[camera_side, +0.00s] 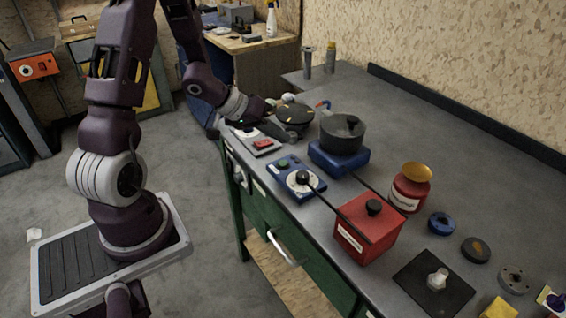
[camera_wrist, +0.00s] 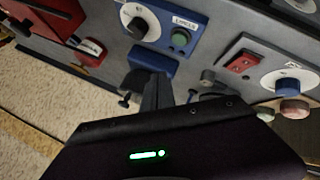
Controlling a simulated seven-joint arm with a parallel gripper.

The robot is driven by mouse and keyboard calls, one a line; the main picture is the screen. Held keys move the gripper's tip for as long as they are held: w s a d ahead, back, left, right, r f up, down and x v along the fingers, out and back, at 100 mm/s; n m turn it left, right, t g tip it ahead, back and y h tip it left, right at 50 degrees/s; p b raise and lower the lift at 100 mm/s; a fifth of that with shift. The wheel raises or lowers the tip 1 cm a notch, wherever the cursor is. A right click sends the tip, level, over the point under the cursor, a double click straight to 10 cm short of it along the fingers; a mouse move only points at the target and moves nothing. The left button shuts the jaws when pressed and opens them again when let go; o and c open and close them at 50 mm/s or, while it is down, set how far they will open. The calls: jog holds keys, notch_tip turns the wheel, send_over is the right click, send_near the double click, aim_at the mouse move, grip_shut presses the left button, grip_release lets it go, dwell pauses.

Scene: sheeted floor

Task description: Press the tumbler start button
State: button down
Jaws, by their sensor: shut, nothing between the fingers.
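A blue control box (camera_side: 297,180) sits near the bench's front edge, with a green button (camera_side: 283,163) and a black knob on a white dial. In the wrist view its green button (camera_wrist: 180,38) lies beside a small label I cannot read for certain. A grey control box (camera_side: 257,141) with a red switch stands farther along the edge; its red switch (camera_wrist: 242,63) shows in the wrist view. I cannot tell which control belongs to the tumbler. My gripper (camera_side: 277,132) is shut and empty, above the bench near the grey box; its dark fingers (camera_wrist: 158,85) show in the wrist view.
A dark pot (camera_side: 343,136) stands on a blue base behind the blue box. A red box (camera_side: 366,230) with a black knob and a red jar (camera_side: 409,190) are to the right. Several small parts lie at the near right. The rear bench top is largely clear.

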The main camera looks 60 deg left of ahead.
aim_at(279, 164)
jog(key=shift+f, duration=2.45)
jog(key=shift+f, duration=0.1)
jog(key=shift+f, duration=0.3)
jog(key=shift+f, duration=0.4)
dwell(0.4)
jog(key=shift+r, duration=0.8)
jog(key=shift+r, duration=0.1)
jog(key=shift+r, duration=2.45)
